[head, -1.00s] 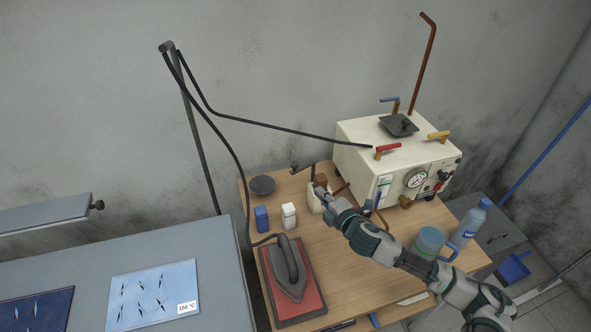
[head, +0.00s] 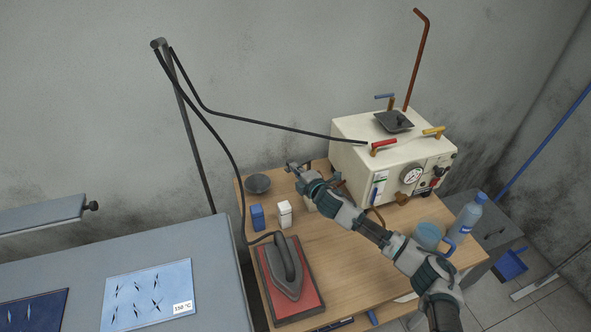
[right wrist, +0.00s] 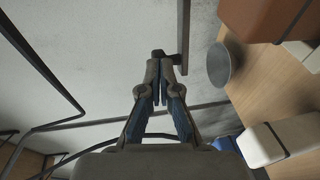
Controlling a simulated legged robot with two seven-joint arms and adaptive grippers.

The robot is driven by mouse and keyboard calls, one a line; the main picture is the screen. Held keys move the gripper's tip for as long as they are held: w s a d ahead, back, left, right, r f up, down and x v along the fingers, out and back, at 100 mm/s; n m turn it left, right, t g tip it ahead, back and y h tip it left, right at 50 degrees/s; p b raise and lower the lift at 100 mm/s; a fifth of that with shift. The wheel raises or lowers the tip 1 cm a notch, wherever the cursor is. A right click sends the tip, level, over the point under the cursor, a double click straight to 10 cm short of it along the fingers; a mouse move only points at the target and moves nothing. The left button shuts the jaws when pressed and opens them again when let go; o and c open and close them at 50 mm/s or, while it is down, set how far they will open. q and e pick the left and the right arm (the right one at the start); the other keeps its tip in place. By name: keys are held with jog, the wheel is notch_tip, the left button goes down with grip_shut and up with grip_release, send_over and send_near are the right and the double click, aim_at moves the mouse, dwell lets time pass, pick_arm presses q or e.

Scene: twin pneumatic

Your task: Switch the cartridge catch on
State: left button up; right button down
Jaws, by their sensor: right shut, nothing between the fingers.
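A dark bar with a short knob at its end (right wrist: 182,35), possibly the cartridge catch, shows in the right wrist view. My right gripper (right wrist: 157,82) is shut and empty, its fingertips just below that knob; I cannot tell whether they touch. In the head view, my right gripper (head: 297,171) is above the back left part of the wooden table, and its hand hides most of the white container with the brown piece. The brown piece (right wrist: 262,18) is at the top right of the right wrist view. My left gripper is not in view.
A cream machine (head: 352,168) with red, yellow and blue levers stands behind my right arm. A dark bowl (head: 257,184), blue box (head: 257,217), white box (head: 284,214) and iron (head: 287,268) are to the left. A mug (head: 428,236) and bottle (head: 468,222) stand right.

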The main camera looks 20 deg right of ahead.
aim_at(288, 164)
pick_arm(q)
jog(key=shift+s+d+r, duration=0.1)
pick_arm(e)
jog(key=shift+d, duration=0.15)
jog(key=w+a+m+h, duration=0.1)
jog(key=h, duration=0.1)
jog(key=w+a+m+h, duration=0.1)
jog(key=shift+m+h, duration=0.4)
jog(key=shift+w+a+r+p, duration=0.15)
jog(key=shift+w+p, duration=0.25)
jog(key=shift+w+a, duration=0.1)
jog(key=shift+a, duration=0.05)
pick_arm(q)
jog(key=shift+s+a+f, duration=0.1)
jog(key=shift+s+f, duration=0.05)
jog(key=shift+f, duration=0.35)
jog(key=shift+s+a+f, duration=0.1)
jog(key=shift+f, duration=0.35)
pick_arm(e)
jog(key=shift+d, duration=0.2)
